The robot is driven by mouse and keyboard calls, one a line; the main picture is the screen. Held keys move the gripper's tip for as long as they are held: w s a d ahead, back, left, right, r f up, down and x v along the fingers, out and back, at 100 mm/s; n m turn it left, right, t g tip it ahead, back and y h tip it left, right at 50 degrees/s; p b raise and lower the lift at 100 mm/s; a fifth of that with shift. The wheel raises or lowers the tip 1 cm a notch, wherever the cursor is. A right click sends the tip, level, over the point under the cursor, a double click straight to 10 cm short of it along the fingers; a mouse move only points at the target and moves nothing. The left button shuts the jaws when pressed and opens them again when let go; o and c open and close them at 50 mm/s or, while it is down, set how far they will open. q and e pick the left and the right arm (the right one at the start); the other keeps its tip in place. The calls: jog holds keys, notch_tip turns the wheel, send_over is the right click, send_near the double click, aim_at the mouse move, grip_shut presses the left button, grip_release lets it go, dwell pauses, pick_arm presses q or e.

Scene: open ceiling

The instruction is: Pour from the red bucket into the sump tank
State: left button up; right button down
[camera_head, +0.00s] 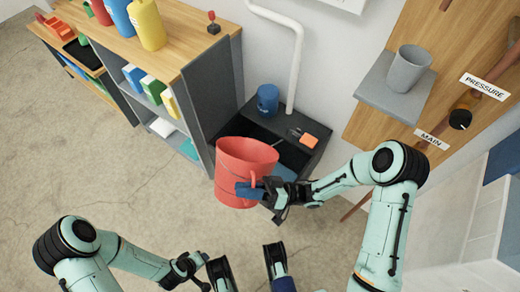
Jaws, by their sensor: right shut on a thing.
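The red bucket (235,177) is in the middle of the head view, held off the floor and roughly upright. No contents can be made out inside it. My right gripper (255,191) is shut on the handle at the bucket's right side. A dark open box below the white pipe (290,151) looks like the sump tank. The bucket is in front of its left part and hides some of it. My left gripper (250,264) is low in the view, with its fingers wide apart and nothing between them.
A blue container (268,99) and an orange-topped item (307,140) are at the dark box. A wooden-topped shelf unit (175,42) with bottles stands left. A grey shelf with a grey cup (408,68) is on the right wall panel. Floor at left is clear.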

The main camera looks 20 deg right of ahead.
aim_at(250, 179)
pick_arm(q)
jog(key=shift+s+d+r, duration=0.25)
jog(key=shift+s+r, duration=0.05)
jog(key=shift+s, duration=0.1)
pick_arm(e)
jog(key=shift+w+d+r+m+t, duration=0.45)
jog(key=shift+r+m, duration=0.1)
jog(key=shift+m, duration=0.15)
pick_arm(q)
jog(key=shift+w+a+f, duration=0.1)
jog(key=shift+w+f, duration=0.05)
jog(key=shift+w, duration=0.05)
pick_arm(e)
jog(key=shift+w+d+m+t+y, duration=0.5)
jog(key=shift+w+m, duration=0.3)
jog(key=shift+m, duration=0.2)
